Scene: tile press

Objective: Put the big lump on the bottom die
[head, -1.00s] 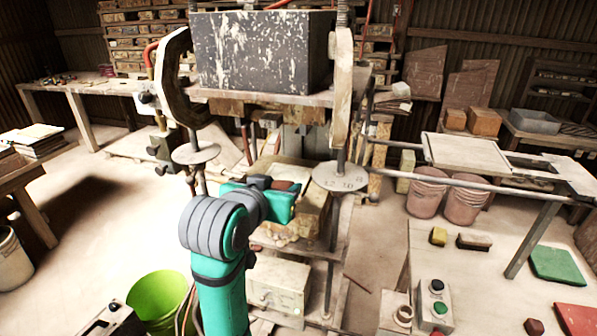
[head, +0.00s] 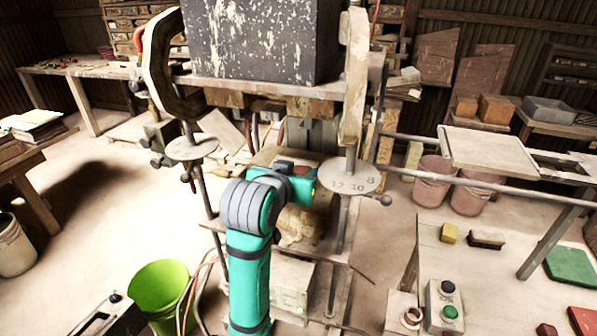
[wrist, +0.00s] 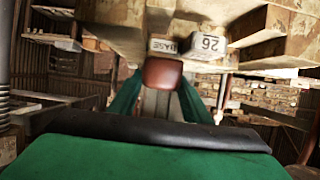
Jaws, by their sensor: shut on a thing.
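My gripper (wrist: 160,92) is shut on a smooth reddish-brown lump (wrist: 163,73), with its green fingers on either side of it in the wrist view. In the head view my gripper is inside the press, below the upper plate (head: 270,87) and between the two posts. My arm hides much of the lower press. I cannot make out the bottom die clearly or the gap between it and the lump.
A big dark, scuffed block (head: 262,40) sits on the upper plate. Round metal discs flank my gripper, one on the left (head: 191,148) and one on the right (head: 352,177). A green bucket (head: 160,290) stands at lower left.

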